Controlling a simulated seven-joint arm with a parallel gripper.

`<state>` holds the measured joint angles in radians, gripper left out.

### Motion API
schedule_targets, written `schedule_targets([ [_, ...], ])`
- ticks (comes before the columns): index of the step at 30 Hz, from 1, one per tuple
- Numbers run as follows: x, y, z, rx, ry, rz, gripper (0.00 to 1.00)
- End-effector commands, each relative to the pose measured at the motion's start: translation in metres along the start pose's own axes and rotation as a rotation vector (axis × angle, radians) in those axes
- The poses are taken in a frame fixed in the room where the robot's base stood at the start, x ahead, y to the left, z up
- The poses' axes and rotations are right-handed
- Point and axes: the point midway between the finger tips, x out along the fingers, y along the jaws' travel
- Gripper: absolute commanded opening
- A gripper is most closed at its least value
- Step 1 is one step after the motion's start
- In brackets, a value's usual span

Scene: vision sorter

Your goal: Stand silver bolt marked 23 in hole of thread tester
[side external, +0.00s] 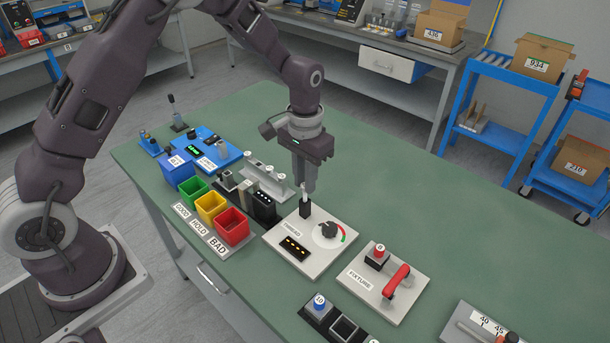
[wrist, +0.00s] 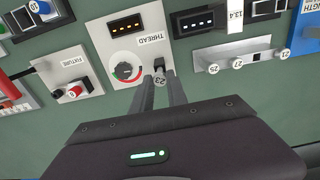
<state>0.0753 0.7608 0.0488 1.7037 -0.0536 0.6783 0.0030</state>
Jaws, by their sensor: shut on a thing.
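My gripper (side external: 307,188) points down over the back left part of the thread tester (side external: 283,246), a pale plate with a dial and a dark display. In the wrist view, my gripper (wrist: 160,84) is shut on the silver bolt marked 23 (wrist: 160,81), whose round numbered head faces the camera. The tester's black block with the hole (side external: 305,210) is right below my fingertips; it also shows in the wrist view (wrist: 158,63). The bolt's shank and the hole's mouth are hidden, so I cannot tell how far the bolt is in.
A grey rack (wrist: 228,60) holds other numbered bolts beside the tester. Blue, green, yellow and red bins (side external: 232,227) stand to the left. A fixture plate with a red handle (side external: 397,280) lies to the right. The green table behind the tester is clear.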

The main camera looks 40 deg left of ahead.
Motion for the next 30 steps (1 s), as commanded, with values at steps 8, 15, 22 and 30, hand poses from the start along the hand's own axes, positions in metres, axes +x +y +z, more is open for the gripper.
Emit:
schedule_targets([
  [8, 0.007, 0.000, 0.000, 0.000, 0.000, 0.000, 0.00],
  [15, 0.013, 0.000, 0.000, 0.000, -0.001, 0.000, 0.00],
  [22, 0.018, 0.000, 0.000, 0.000, 0.000, 0.000, 0.00],
  [30, 0.018, 0.000, 0.000, 0.000, 0.000, 0.000, 0.35],
])
